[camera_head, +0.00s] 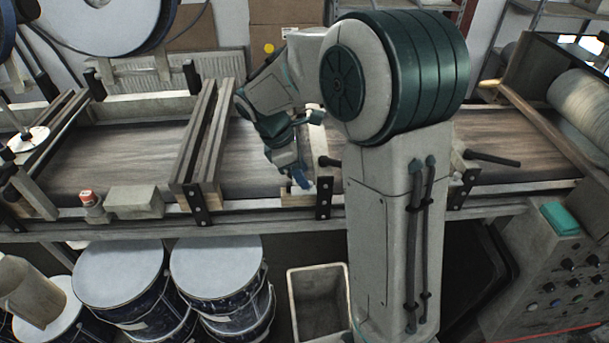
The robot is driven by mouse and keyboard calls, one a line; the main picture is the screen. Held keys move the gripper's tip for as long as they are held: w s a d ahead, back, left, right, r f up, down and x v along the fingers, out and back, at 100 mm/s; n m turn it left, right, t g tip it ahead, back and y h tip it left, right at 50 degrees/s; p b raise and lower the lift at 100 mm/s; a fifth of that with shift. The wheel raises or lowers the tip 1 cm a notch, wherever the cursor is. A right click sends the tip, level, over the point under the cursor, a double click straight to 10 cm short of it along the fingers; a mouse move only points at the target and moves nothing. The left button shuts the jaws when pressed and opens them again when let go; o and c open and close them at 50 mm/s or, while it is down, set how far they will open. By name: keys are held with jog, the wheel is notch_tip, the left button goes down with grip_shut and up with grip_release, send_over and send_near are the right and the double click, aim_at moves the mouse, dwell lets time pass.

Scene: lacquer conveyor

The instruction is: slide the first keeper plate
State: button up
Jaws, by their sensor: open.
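My gripper (301,180) points down at the near rail of the conveyor (100,165), beside a pale block (297,200) on that rail. Its fingers are small here and partly merge with the wrist; it is open, and I see nothing held. A dark upright plate with bolt heads (323,198) stands on the near rail just right of the fingertips. Similar plates stand further left (196,205) and right (463,189). I cannot tell which one is the first keeper plate. My arm hides part of the belt and rail to the right.
Wooden crossbars (205,135) span the belt left of my gripper. A dark handle (330,162) sticks out close to its right. Drums (118,273) and a pale bin (318,300) stand below. A control panel (555,275) is at right.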

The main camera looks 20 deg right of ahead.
jog(key=shift+x, duration=1.15)
grip_shut()
jog(key=shift+w+d+r+p, duration=0.15)
jog(key=shift+w+p, duration=0.15)
jog(key=shift+w, duration=0.55)
jog(key=shift+w+d+f+p, duration=0.15)
jog(key=shift+w+p, duration=0.1)
jog(key=shift+w, duration=0.65)
jog(key=shift+r, duration=0.1)
grip_release()
jog(key=shift+w, duration=0.1)
